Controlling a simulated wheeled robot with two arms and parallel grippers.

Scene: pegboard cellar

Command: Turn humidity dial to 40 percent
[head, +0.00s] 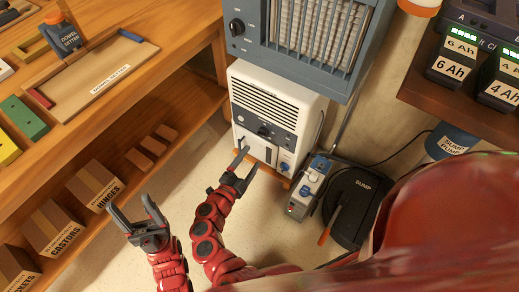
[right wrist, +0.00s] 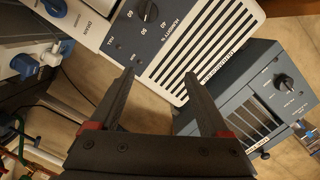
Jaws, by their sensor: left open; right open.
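My left gripper (head: 128,204) is open and empty, further left over the floor.
A wooden bench with shelved boxes (head: 95,185) stands at left. The blue-grey unit (head: 310,40) overhangs the dehumidifier. A grey socket box (head: 308,188) and black sump lid (head: 355,205) lie to its right. The floor in front is partly clear.

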